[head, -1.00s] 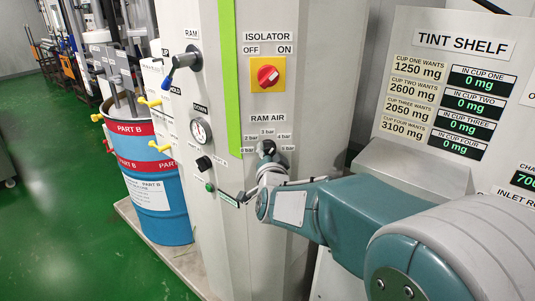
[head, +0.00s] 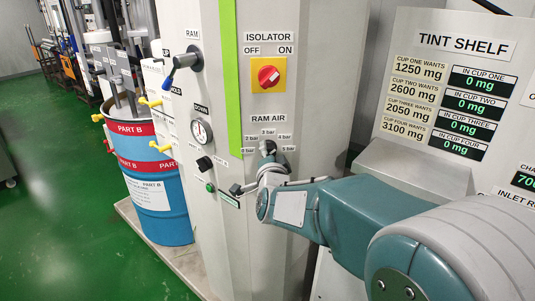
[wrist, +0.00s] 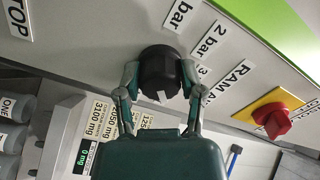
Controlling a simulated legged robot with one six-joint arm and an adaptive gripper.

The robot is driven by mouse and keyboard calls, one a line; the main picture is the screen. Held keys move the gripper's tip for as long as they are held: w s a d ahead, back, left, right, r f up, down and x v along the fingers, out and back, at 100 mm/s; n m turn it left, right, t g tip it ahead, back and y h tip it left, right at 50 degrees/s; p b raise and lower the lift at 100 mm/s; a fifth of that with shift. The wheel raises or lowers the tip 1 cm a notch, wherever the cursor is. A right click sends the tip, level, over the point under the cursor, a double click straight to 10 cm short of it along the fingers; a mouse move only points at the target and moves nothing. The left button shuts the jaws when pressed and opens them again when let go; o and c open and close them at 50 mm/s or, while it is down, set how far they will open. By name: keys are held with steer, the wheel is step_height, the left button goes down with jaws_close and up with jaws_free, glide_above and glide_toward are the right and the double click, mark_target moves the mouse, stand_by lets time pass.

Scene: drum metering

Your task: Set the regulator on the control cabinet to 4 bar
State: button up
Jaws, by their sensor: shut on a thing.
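The regulator is a black knob (wrist: 160,70) under the RAM AIR label on the control cabinet (head: 262,210). In the wrist view, my gripper (wrist: 160,80) is shut on it, one finger on each side. A pale mark (wrist: 162,97) shows on the knob's lower face. Bar labels ring the knob; the 2 bar label (wrist: 207,40) and part of a 3 label are readable, others are hidden by my fingers. In the head view the 4 bar label (head: 284,137) is at the knob's upper right. I cannot tell which label the knob points to.
A red isolator switch (head: 268,76) on a yellow plate sits above the regulator. A gauge (head: 201,131), a ram lever (head: 183,66) and small buttons are on the cabinet's left face. The tint shelf (head: 420,165) stands at right, close to my arm. A blue drum (head: 158,210) stands at left.

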steer(key=o, duration=0.9)
steer(key=shift+w+r, duration=0.1)
steer(key=shift+r, duration=0.05)
steer(key=shift+o, duration=1.2)
steer(key=shift+w, duration=0.15)
steer(key=s+d, duration=0.1)
steer(key=s, duration=1.1)
steer(key=shift+d+f, duration=0.2)
steer(key=shift+d, duration=0.05)
steer(key=s+d+f+n+g+h, duration=0.1)
steer(key=s+d+f+n+g, duration=0.1)
steer(key=s+d+n+g, duration=0.3)
steer(key=s+d+f+n+g+h, duration=0.1)
steer(key=s+d+f+n+g, duration=0.2)
steer(key=s+d, duration=0.8)
steer(key=s+n+g, duration=0.2)
steer(key=s+g, duration=0.2)
steer(key=s, duration=0.2)
steer(key=shift+s+f+n, duration=0.2)
steer(key=shift+f+n, duration=0.1)
steer(key=shift+f, duration=0.05)
